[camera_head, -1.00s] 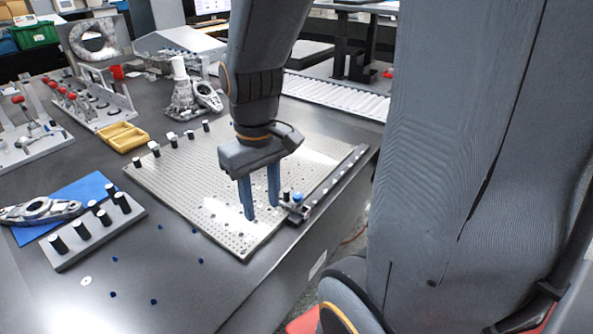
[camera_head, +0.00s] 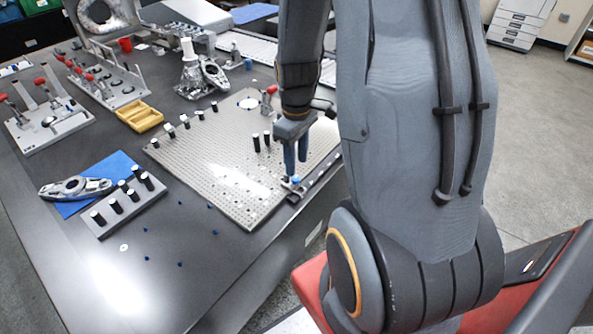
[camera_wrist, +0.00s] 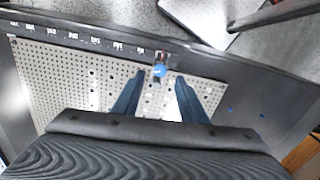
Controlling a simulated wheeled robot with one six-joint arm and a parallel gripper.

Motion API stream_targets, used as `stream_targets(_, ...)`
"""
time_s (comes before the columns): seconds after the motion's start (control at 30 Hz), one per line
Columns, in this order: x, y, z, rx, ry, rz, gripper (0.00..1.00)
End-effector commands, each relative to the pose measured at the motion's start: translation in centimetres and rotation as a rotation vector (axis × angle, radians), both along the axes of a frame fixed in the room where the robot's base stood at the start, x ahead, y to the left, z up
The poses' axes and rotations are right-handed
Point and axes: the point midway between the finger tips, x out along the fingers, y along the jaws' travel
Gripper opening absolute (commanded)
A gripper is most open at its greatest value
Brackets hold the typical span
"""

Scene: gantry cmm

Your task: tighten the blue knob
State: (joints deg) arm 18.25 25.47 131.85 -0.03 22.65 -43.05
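The blue knob (camera_head: 295,179) sits on a small fixture at the right edge of the perforated plate (camera_head: 190,150). My gripper (camera_head: 297,168) points down just above the knob with its two blue fingers apart. In the wrist view the blue knob (camera_wrist: 159,71) shows in the gap between the fingertips of my gripper (camera_wrist: 160,77), with clear space on both sides. I see no contact. I cannot tell whether the fingertips are level with the knob or a little above it.
Two black posts (camera_head: 261,142) and a red-handled clamp (camera_head: 269,96) stand on the plate near my gripper. A grey block with black pins (camera_head: 130,208), a blue mat (camera_head: 72,207) and a yellow tray (camera_head: 140,117) lie to the left. A dark rail runs along the plate's right edge.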

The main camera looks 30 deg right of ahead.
Motion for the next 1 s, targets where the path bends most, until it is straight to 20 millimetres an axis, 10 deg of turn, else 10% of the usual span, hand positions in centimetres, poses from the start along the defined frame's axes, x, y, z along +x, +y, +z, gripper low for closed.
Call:
stream_targets(0.4, -0.1, 0.1, -4.7, 0.0, 0.002, -0.001, 0.39)
stream_targets(0.8, -0.1, 0.0, -5.2, 0.0, 0.001, -0.001, 0.39)
stream_targets(1.0, -0.1, 0.0, -5.2, 0.0, 0.0, -0.001, 0.05)
